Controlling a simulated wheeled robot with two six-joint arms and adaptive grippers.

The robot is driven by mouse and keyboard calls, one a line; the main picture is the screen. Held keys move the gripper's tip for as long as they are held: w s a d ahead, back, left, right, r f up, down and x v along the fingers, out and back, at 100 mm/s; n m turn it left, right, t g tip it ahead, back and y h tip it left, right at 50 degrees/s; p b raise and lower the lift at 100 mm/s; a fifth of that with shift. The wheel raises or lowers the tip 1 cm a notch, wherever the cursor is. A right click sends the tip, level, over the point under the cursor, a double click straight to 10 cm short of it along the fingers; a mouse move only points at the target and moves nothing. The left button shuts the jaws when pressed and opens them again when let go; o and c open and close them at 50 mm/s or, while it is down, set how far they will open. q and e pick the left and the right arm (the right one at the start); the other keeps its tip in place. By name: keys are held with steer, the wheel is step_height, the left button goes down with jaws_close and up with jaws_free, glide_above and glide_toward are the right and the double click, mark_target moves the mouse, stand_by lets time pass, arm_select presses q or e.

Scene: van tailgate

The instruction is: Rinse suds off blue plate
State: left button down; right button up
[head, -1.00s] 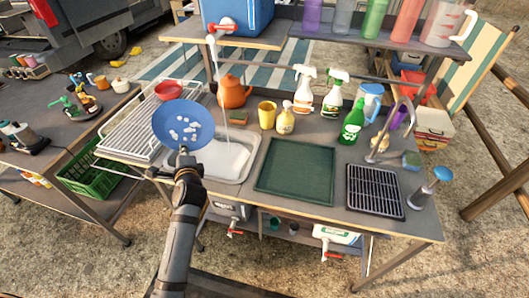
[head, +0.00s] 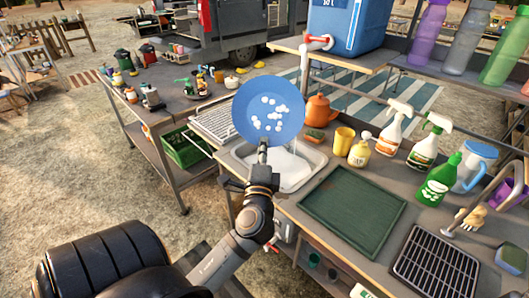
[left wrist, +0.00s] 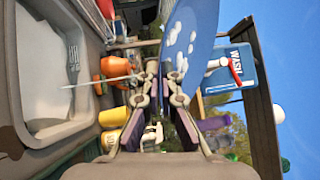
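My left gripper (head: 263,152) is shut on the near rim of the blue plate (head: 246,100). It holds the plate tilted up above the sink (head: 321,160), with white suds blobs (head: 268,112) on the face toward the head camera. The left wrist view also shows the gripper (left wrist: 160,72) at the edge of the plate (left wrist: 208,22). A water jug's tap with a red handle (head: 318,42) is just right of the plate. My right gripper is out of view.
A wire rack (head: 212,122) lies left of the sink. An orange kettle (head: 318,110), yellow mug (head: 343,140) and several bottles stand behind and right of it. A green tray (head: 352,208) and dark grate (head: 437,262) fill the front counter.

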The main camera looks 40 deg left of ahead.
mark_target(289, 134)
arm_select(q)
steer(key=shift+w+a+f, duration=0.1)
steer(key=shift+w+a, duration=0.05)
steer(key=shift+w, duration=0.35)
steer(key=w+f+b, duration=0.2)
steer(key=w, duration=1.1)
steer(key=shift+f+b, duration=0.3)
steer(key=shift+s+p, duration=0.3)
steer(key=shift+s, duration=3.7)
